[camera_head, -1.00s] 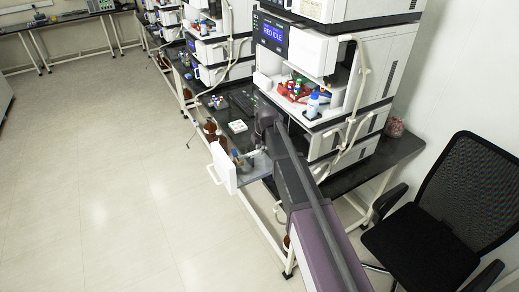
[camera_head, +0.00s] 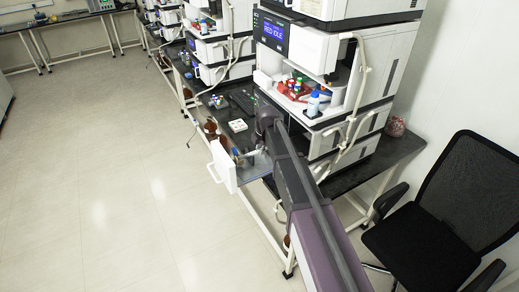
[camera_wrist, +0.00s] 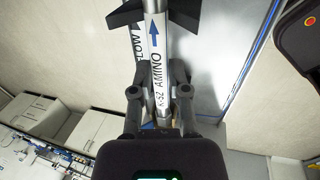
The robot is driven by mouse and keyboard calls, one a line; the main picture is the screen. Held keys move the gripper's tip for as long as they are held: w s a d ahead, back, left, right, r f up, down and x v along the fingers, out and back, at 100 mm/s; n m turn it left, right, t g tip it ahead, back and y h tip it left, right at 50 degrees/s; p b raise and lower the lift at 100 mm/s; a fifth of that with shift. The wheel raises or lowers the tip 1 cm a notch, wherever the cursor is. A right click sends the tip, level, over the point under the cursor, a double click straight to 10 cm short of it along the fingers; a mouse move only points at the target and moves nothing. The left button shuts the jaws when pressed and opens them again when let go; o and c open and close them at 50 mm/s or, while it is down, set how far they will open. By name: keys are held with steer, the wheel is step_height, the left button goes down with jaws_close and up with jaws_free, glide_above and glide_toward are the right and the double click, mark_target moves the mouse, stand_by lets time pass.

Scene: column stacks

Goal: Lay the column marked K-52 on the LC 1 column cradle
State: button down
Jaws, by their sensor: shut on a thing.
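The column marked K-52 AMINO (camera_wrist: 158,62) is a slim white-labelled tube with a blue arrow, seen in the wrist view. My gripper (camera_wrist: 155,17) is shut on it, with a dark finger on either side. The column runs lengthwise away from the wrist, its far end cut off by the frame. A second strip reading FLOW shows beside it; I cannot tell whether it belongs to another column. In the head view my gripper is over the open drawer, mostly hidden by my arm. I cannot make out the LC 1 column cradle.
The open drawer has a white front (camera_head: 222,167). The dark bench (camera_head: 340,180) carries the instrument stack (camera_head: 345,60), with a white hose on its side. A white vial rack (camera_head: 238,125) lies behind the drawer. A black chair (camera_head: 430,220) stands at right. The floor at left is clear.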

steer(key=shift+f, duration=0.2)
steer(key=c, duration=0.5)
jaws_free()
steer(key=shift+c, duration=0.2)
steer(key=shift+r, duration=0.2)
